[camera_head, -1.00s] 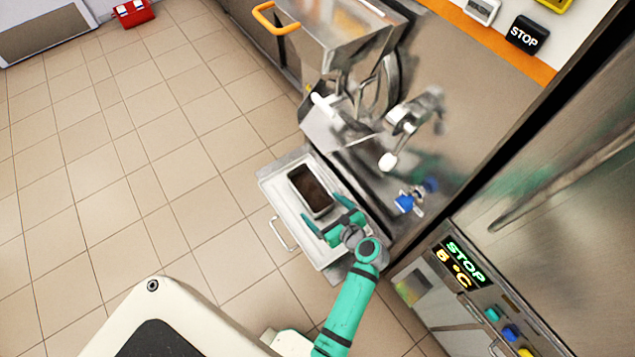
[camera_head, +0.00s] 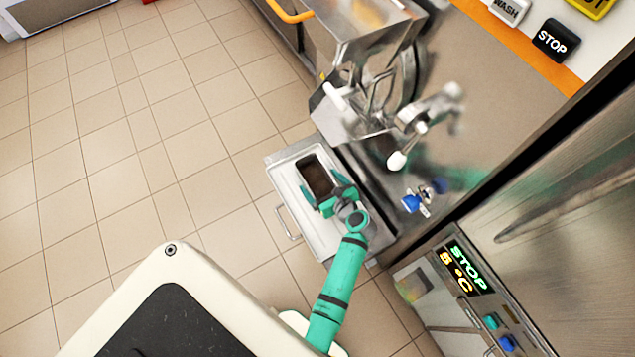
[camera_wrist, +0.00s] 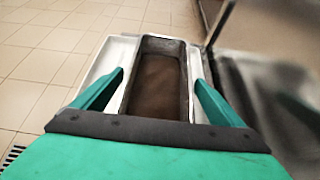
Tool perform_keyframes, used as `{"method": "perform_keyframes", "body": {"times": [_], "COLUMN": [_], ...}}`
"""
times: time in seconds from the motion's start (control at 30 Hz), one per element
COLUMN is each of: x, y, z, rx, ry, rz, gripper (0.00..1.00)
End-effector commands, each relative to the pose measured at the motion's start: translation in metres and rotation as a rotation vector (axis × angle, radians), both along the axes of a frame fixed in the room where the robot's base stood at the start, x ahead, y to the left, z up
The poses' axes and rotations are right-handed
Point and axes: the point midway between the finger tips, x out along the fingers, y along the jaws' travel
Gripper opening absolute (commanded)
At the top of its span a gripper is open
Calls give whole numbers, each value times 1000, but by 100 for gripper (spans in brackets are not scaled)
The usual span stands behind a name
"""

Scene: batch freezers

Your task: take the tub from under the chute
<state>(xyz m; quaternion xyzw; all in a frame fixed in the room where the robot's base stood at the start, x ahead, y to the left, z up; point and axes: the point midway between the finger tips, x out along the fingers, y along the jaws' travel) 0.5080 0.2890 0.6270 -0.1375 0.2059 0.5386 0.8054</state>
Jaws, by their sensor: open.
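The tub (camera_head: 318,172) is a rectangular metal container with dark brown contents. It sits on a light tray (camera_head: 288,181) under the machine's chute (camera_head: 345,118). My gripper (camera_head: 323,195) is open at the tub's near end, with one green finger on either side of it. In the wrist view the tub (camera_wrist: 160,47) lies ahead between my two fingers (camera_wrist: 157,92). Gaps show between the fingers and the tub's walls. The near end of the tub is hidden by my gripper's body.
The tray has a wire handle (camera_head: 286,222) at its left. A lever with a white knob (camera_head: 397,160) and a blue-handled valve (camera_head: 412,203) stick out from the steel front at the right. A panel with a STOP display (camera_head: 465,265) stands at the lower right. Tiled floor (camera_head: 150,150) is clear at the left.

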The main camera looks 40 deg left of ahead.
Motion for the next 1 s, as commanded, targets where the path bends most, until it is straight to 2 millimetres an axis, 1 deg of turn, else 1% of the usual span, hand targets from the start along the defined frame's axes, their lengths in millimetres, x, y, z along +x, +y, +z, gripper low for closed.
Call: {"method": "perform_keyframes", "body": {"times": [0.03,0.1,0.2,0.47,0.57,0.6,0.7,0.9,1.0], "x": [1,5,7,8,8,8,8,8,9], "y": [7,14,19,21,21,21,21,21,21], "z": [-5,-8,-12,-13,-13,-13,-12,-12,-8], "rx": [0,0,0,0,0,0,2,2,1], "ry": [2,1,0,1,1,1,-1,-1,-2], "rz": [3,2,1,0,0,0,-1,-1,0], "gripper": [92,92,92,92,70,61,40,39,39]}}
